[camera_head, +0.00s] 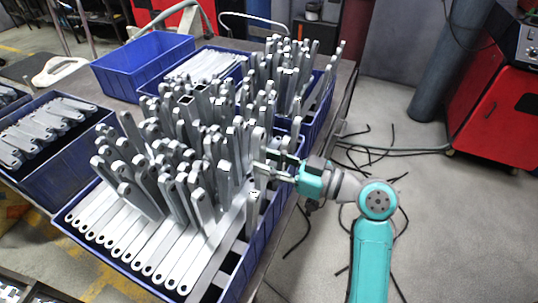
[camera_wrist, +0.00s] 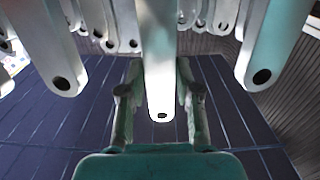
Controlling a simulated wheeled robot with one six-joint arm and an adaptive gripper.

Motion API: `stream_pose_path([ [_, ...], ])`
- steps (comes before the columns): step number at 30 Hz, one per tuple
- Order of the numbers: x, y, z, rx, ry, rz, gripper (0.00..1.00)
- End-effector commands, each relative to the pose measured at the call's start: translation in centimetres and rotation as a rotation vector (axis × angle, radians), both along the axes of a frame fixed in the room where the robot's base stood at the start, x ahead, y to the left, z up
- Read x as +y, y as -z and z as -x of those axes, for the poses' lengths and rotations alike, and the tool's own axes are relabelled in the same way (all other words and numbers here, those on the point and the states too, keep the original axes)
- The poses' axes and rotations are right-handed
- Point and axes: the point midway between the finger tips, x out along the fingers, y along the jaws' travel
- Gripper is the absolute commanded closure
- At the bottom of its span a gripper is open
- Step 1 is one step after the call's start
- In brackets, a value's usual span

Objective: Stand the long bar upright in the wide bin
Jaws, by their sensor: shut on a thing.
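The wide blue bin (camera_head: 268,236) fills the middle of the table in the head view. My gripper (camera_head: 268,168) is at its right side, reaching in from the right. In the wrist view my gripper (camera_wrist: 160,105) is shut on a long grey bar (camera_wrist: 158,60), whose rounded end with a hole lies between the fingers. In the head view this bar (camera_head: 253,208) looks roughly upright beside the packed bars, partly hidden by the fingers. I cannot tell whether its lower end touches the bin floor.
Several upright bars (camera_head: 172,195) crowd the bin, and flat bars (camera_head: 150,245) lie along its front. An empty blue bin (camera_head: 130,80) stands at the back left. Another bin (camera_head: 70,165) with flat brackets is at the left. Bars hang close on both sides of the held one.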

Motion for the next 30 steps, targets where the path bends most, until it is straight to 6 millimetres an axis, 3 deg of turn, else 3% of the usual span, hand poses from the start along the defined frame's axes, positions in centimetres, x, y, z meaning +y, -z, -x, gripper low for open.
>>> stream_pose_path([
  [15, 0.0, 2.6, 0.0, 0.0, -0.001, -0.001, 1.0],
  [30, 0.0, 3.0, 0.0, -0.003, 0.0, -0.001, 1.0],
])
